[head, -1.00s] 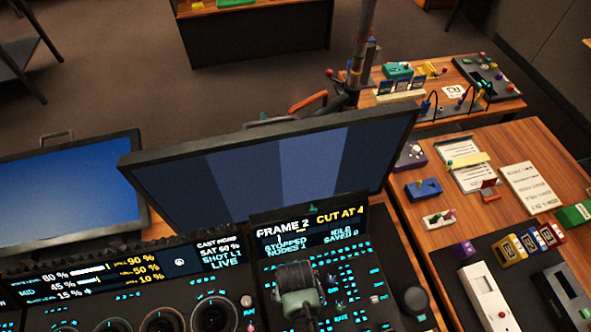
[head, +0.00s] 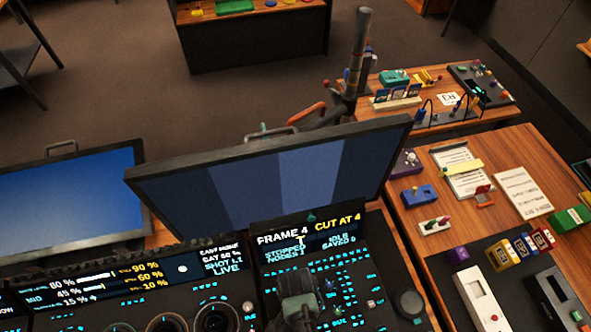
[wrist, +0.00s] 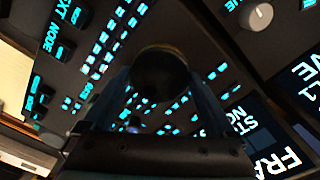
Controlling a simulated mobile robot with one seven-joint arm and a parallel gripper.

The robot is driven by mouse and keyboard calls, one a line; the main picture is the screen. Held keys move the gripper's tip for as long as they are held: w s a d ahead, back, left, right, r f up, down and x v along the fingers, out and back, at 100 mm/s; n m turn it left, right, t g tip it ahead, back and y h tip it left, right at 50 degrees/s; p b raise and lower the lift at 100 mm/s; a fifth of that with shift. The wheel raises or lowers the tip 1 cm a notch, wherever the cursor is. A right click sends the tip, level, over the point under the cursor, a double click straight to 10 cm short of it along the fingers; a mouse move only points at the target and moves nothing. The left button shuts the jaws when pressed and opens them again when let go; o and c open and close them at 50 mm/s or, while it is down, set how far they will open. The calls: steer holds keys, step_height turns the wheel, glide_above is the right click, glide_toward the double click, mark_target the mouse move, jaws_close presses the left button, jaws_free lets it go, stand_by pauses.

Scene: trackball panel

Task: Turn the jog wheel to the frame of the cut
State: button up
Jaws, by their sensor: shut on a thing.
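The jog wheel (wrist: 160,72) is a dark round knob seen between the two fingers of my gripper (wrist: 160,90) in the wrist view. The fingers are shut on its sides. In the head view my gripper (head: 297,302) is over the panel below the small display and hides the wheel. The display (head: 310,240) reads FRAME 4 in white and CUT AT 4 in yellow, with STOPPED and IDLE below. The display also shows in part, turned, at the right of the wrist view (wrist: 265,130).
Lit cyan keys (head: 345,292) surround my gripper. A black knob (head: 409,304) stands on the panel to the right. A large monitor (head: 270,185) rises behind the panel. A wooden side table (head: 440,240) with small objects is at the right.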

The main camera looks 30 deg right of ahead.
steer(key=shift+w+d, duration=0.1)
stand_by(0.3)
steer(key=o, duration=1)
steer(key=shift+o, duration=0.2)
step_height(320, 180, up, 13)
